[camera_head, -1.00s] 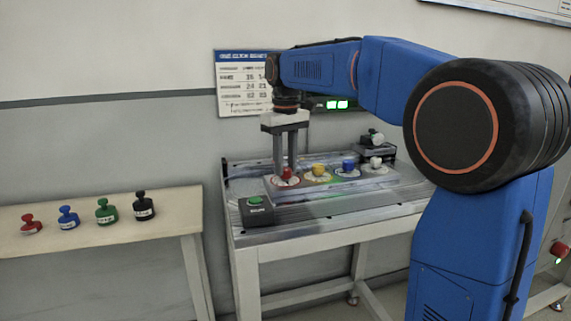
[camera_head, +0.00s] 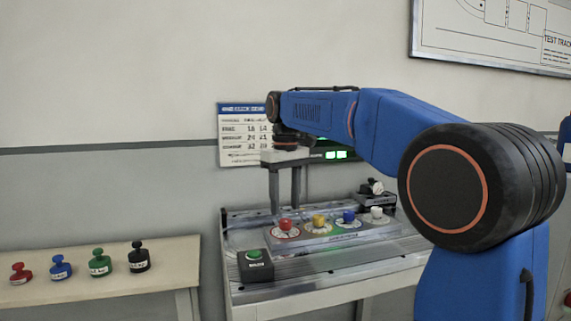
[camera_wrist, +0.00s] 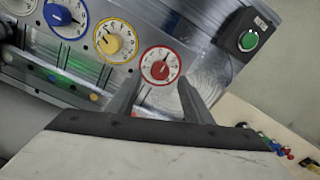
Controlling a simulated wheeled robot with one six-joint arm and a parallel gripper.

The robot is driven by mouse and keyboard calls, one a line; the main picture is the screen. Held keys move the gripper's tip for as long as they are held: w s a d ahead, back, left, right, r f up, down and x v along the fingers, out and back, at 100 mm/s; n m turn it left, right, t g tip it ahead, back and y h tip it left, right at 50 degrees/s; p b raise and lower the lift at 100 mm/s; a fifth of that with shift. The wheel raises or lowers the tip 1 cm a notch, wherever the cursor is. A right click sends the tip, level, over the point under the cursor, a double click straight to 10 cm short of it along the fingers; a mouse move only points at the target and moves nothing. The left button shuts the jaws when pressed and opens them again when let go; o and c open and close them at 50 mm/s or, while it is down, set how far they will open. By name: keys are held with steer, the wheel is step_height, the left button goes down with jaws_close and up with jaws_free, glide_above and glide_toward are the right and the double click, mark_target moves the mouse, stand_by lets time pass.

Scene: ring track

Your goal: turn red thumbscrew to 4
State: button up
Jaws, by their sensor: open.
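The red thumbscrew (camera_head: 285,226) stands on a round white dial with a red rim at the left end of the row on the grey panel. In the wrist view the red thumbscrew (camera_wrist: 159,70) shows from above, with its dial ringed in red. The dial's numbers are too small to read, so I cannot tell its setting. My gripper (camera_head: 286,210) points straight down above it. Its two fingers are apart and empty. In the wrist view my gripper (camera_wrist: 160,84) has a finger at either side below the red dial, with clear space between.
Yellow (camera_head: 319,221), blue (camera_head: 349,217) and white (camera_head: 377,212) thumbscrews stand in the row to the right. A green button box (camera_head: 254,265) is at the bench's front left. A side table (camera_head: 100,286) holds several coloured knobbed pieces. A printed notice (camera_head: 240,150) hangs behind.

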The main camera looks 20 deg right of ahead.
mark_target(285, 220)
step_height(285, 220, up, 13)
steer(key=shift+r, duration=0.2)
stand_by(0.5)
